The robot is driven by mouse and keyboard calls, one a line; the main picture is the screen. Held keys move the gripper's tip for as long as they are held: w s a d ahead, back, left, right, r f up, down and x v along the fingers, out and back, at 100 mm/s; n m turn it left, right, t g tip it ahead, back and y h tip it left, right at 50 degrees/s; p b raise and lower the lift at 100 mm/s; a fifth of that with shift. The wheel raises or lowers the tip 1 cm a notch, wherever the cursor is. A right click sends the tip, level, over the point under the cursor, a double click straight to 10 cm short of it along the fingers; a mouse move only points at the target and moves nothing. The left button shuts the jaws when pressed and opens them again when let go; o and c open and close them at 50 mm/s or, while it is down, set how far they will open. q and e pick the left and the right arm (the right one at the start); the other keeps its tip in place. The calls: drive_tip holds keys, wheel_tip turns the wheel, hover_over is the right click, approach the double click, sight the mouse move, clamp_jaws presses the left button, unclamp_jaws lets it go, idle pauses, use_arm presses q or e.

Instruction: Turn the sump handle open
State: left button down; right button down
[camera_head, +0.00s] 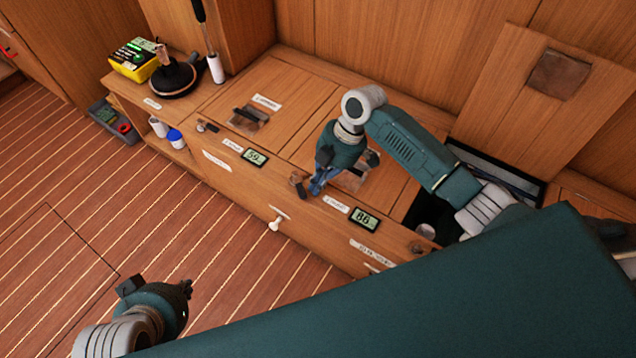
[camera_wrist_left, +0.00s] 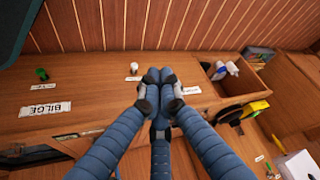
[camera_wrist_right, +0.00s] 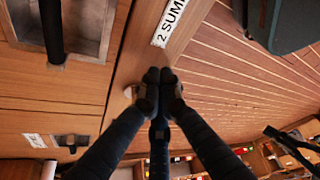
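The label reading 2 SUMP (camera_wrist_right: 172,22) is on the bench top in the right wrist view. A recessed plate with a black handle (camera_wrist_right: 53,30) lies left of it. My right gripper (camera_head: 316,189) is over the bench's front edge, beside a small dark knob (camera_head: 298,183); I cannot tell whether they touch. In its wrist view the fingertips (camera_wrist_right: 160,76) are together with nothing seen between them. A small pale piece (camera_wrist_right: 129,92) sits just left of them. My left gripper (camera_head: 184,290) is low in front of the bench, over the floor. Its fingertips (camera_wrist_left: 160,76) are together and empty.
A display reading 88 (camera_head: 365,219) and another display (camera_head: 255,157) sit along the bench front. A white T-shaped handle (camera_head: 276,221) sticks out of the front face. A black coil (camera_head: 174,78) and yellow box (camera_head: 137,60) stand at the left end.

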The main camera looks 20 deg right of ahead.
drive_tip(key=shift+s+a+p, duration=0.1)
drive_tip(key=shift+a+p, duration=0.05)
drive_tip(key=shift+p, duration=0.3)
drive_tip(key=shift+m, duration=0.3)
use_arm(q)
drive_tip(key=s, duration=0.1)
drive_tip(key=s+a+g, duration=0.1)
drive_tip(key=s, duration=0.1)
drive_tip(key=s+f+g, duration=0.1)
drive_tip(key=s, duration=0.1)
drive_tip(key=shift+s+a+y, duration=0.25)
drive_tip(key=shift+a+y, duration=0.05)
drive_tip(key=shift+r+p, duration=0.7)
drive_tip(key=shift+p, duration=0.25)
use_arm(e)
drive_tip(key=shift+s+a+m+t, duration=0.15)
drive_tip(key=shift+a+m+t, duration=0.15)
drive_tip(key=shift+m, duration=0.1)
use_arm(q)
drive_tip(key=shift+w, duration=0.15)
